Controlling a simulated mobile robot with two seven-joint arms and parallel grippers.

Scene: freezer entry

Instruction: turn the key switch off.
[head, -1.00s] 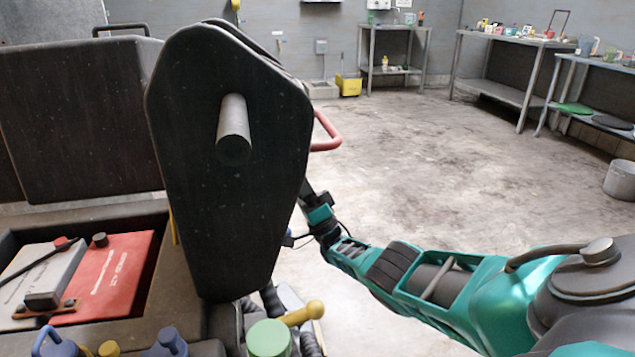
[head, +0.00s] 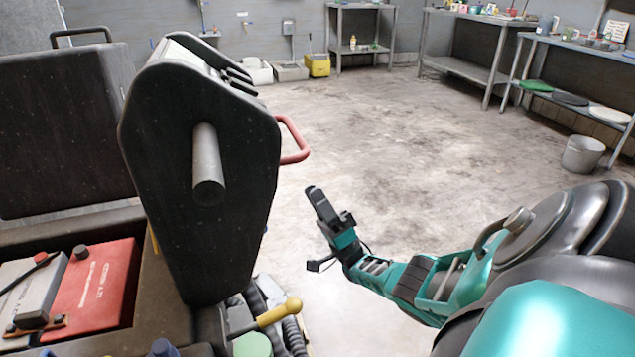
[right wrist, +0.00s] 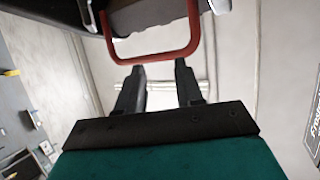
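The key switch cannot be made out in either view. A tall dark machine panel (head: 225,140) stands left of centre in the head view, with a grey cylindrical rod (head: 207,165) sticking out of its side. A red handle (head: 297,140) is on its far side; it also shows in the right wrist view (right wrist: 155,58). My right gripper (head: 318,200) is apart from the panel, to its right. In the right wrist view its two fingers (right wrist: 159,75) are spread with nothing between them, below the red handle in the picture. My left gripper is not in view.
A red battery (head: 95,290) lies in an open bay at left. A yellow-knobbed lever (head: 280,312) is below the panel. Shelved tables (head: 480,70) and a bucket (head: 582,153) stand at the back and right. The middle floor is clear.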

